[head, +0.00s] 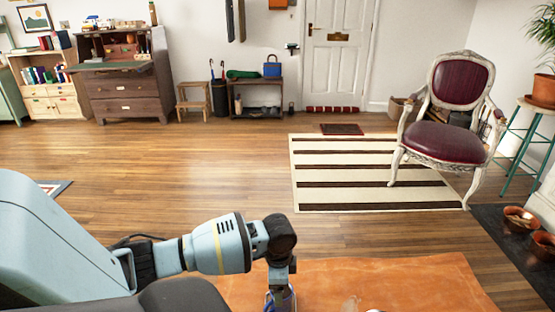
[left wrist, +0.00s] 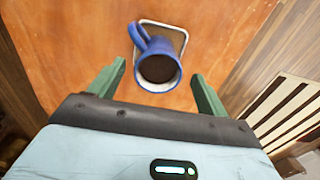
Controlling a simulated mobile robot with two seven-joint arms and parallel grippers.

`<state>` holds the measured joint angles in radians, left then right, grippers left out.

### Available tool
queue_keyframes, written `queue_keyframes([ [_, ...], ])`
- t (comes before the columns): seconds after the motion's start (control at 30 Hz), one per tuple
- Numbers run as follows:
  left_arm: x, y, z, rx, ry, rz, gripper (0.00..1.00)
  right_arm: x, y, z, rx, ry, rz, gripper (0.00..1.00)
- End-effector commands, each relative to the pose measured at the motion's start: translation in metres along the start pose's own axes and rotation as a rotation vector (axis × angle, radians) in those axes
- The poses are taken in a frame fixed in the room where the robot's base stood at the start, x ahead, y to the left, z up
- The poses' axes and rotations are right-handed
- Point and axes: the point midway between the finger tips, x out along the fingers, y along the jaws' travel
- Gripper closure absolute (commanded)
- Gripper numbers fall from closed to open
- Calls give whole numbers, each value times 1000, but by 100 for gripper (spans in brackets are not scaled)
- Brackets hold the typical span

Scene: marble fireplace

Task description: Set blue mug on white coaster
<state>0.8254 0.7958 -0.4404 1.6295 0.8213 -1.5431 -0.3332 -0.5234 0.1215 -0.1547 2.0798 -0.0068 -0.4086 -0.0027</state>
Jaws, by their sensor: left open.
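The blue mug (left wrist: 157,72) has a pale rim and a dark inside, with its handle at the upper left in the left wrist view. A little of its blue (head: 288,300) shows at the bottom of the head view. My left gripper (left wrist: 159,69) is open, with one green finger on each side of the mug and gaps between. A rounded square with a pale rim and brown middle (left wrist: 180,38) lies behind the mug, partly hidden by it; I cannot tell if it is the white coaster. In the head view my left gripper (head: 281,296) is cut by the bottom edge.
The mug is over an orange-brown tabletop (head: 420,280). A small white thing (head: 375,310) is cut off at the bottom edge of the head view. A striped rug (head: 345,170) and a red chair (head: 445,140) stand beyond, on open wooden floor.

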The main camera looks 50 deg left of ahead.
Motion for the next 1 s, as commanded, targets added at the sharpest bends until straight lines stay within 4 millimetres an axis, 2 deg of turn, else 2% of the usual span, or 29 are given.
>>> queue_keyframes([
  [0.03, -14, -1, -1, 2, 4, -3, 23, -3, 0, -2, 1, 2, 0, 0],
  [0.1, -26, 0, -1, 2, 3, -2, 23, -5, -1, -3, 2, 3, 0, 0],
  [0.33, -55, 0, 0, 1, 2, 1, 23, -11, -3, -3, 10, -1, -1, 0],
  [0.5, -62, 0, 0, 0, 1, 1, 23, -13, -5, 0, 17, -7, -2, 0],
  [1.0, -62, 0, 0, 0, 1, 2, 23, -12, -4, -2, 12, -4, -2, 0],
])
